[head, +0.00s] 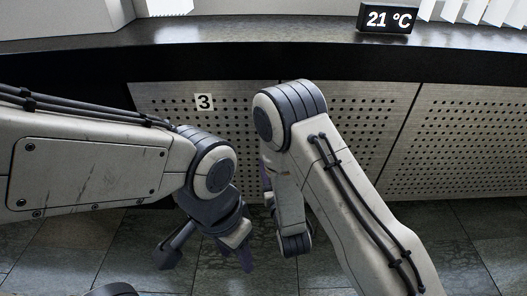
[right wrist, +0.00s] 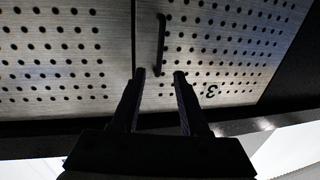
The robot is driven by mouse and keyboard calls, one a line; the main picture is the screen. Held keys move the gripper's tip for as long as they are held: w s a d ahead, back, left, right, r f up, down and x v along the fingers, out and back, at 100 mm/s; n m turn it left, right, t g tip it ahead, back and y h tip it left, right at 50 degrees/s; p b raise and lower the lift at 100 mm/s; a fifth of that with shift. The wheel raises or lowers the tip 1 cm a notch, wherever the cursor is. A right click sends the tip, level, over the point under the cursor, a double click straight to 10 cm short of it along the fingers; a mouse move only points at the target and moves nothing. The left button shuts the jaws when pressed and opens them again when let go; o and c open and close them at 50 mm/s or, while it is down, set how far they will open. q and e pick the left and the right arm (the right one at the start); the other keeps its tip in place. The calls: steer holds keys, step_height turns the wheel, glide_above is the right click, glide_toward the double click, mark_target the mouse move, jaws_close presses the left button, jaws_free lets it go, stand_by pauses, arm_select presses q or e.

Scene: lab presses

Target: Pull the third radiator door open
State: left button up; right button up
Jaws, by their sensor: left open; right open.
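The third radiator door (head: 180,100) is a perforated grey metal panel with a "3" label (head: 204,102), and it looks flush with its neighbour. In the right wrist view, which is upside down, the door (right wrist: 235,45) shows its label (right wrist: 211,91) and a dark bar handle (right wrist: 161,45) near the seam. My right gripper (right wrist: 160,74) is open; the handle appears just ahead of its fingertips, between them in the picture, and contact cannot be told. In the head view my right arm hides that gripper and the handle. My left gripper (head: 207,256) is open and empty, low before the door.
More perforated panels (head: 455,140) run to the right. A dark sill (head: 250,55) overhangs the panels and carries a display reading 21 °C (head: 388,18). The tiled floor (head: 490,235) is clear at the right.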

steer(key=w+a+b, duration=0.2)
steer(key=w+b, duration=0.1)
steer(key=w, duration=0.6)
steer(key=shift+w, duration=0.4)
steer(key=shift+r, duration=0.1)
jaws_close()
stand_by(0.8)
